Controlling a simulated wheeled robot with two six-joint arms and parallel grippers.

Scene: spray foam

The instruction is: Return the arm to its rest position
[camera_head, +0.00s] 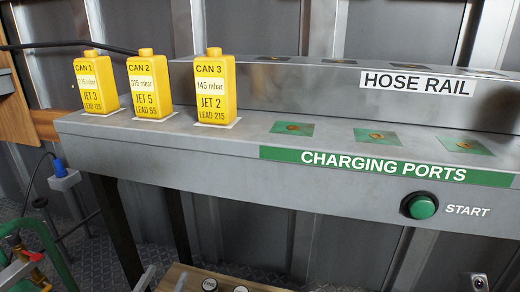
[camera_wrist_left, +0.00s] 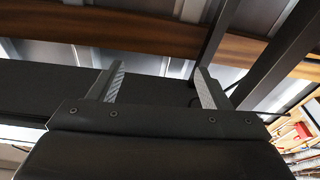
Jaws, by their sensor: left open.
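My left gripper (camera_head: 163,281) shows only at the bottom edge of the head view, low in front of the metal bench. In the left wrist view its two grey fingers (camera_wrist_left: 158,78) stand wide apart with nothing between them. My right gripper is not in view. Three yellow cans stand upright on the bench at the left: CAN 1 (camera_head: 95,82), CAN 2 (camera_head: 148,85) and CAN 3 (camera_head: 215,90). No gripper touches them.
The metal bench (camera_head: 240,152) carries three empty green charging ports (camera_head: 377,137), a green START button (camera_head: 423,207) and a raised hose rail (camera_head: 300,88). A wooden board with knobs (camera_head: 225,280) lies below. Green piping with a red valve handle (camera_head: 20,268) is at lower left.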

